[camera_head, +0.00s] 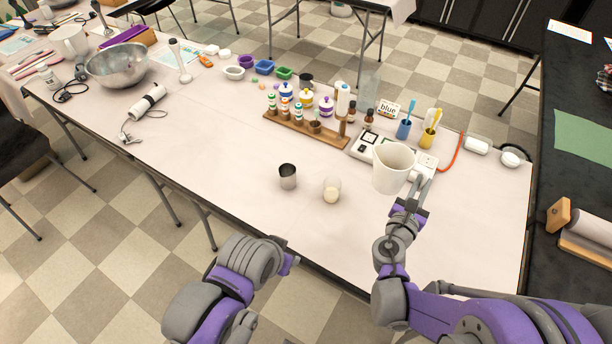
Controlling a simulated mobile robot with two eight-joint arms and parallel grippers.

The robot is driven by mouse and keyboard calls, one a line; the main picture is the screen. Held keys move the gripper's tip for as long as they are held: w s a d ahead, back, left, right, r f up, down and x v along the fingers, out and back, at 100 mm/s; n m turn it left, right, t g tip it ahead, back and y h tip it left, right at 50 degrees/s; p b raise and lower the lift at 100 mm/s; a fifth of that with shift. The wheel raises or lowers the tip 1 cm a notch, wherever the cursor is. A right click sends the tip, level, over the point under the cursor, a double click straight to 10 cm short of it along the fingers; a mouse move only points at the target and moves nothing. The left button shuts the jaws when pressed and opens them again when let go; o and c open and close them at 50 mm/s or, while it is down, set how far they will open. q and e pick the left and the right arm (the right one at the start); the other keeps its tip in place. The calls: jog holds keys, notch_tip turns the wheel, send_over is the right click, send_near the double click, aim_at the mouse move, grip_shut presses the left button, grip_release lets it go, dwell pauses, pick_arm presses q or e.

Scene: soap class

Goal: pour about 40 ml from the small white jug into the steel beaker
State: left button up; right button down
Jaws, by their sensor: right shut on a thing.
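The small white jug (391,171) is held upright above the table by my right gripper (409,200), which is shut on it. The jug is to the right of the steel beaker and covers part of the white device behind it. Its contents cannot be made out. The steel beaker (288,177) stands upright on the table, to the left of the jug and apart from it. My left gripper (290,262) is near the table's front edge, seen from the side; its fingers are too unclear to tell open from shut.
A small glass (331,191) with pale yellow contents stands between beaker and jug. Behind are a wooden rack (288,128) with small bottles, a white device (365,144), and blue (404,129) and yellow cups (428,138). A steel bowl (117,66) stands far left. The table left of the beaker is clear.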

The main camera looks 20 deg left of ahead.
pick_arm(q)
notch_tip(320, 180, down, 12)
jog(key=b, duration=0.9)
jog(key=shift+s+b, duration=0.4)
jog(key=shift+s, duration=0.05)
pick_arm(e)
jog(key=a+f+n+y, duration=0.1)
jog(key=a+f+y, duration=0.1)
jog(key=a, duration=0.6)
jog(key=w+a+f+n+y, duration=0.1)
jog(key=a+f+y, duration=0.1)
jog(key=a, duration=0.6)
jog(key=shift+w+a, duration=0.15)
jog(key=shift+a, duration=0.05)
pick_arm(q)
jog(key=shift+a, duration=0.1)
pick_arm(e)
jog(key=shift+n, duration=0.5)
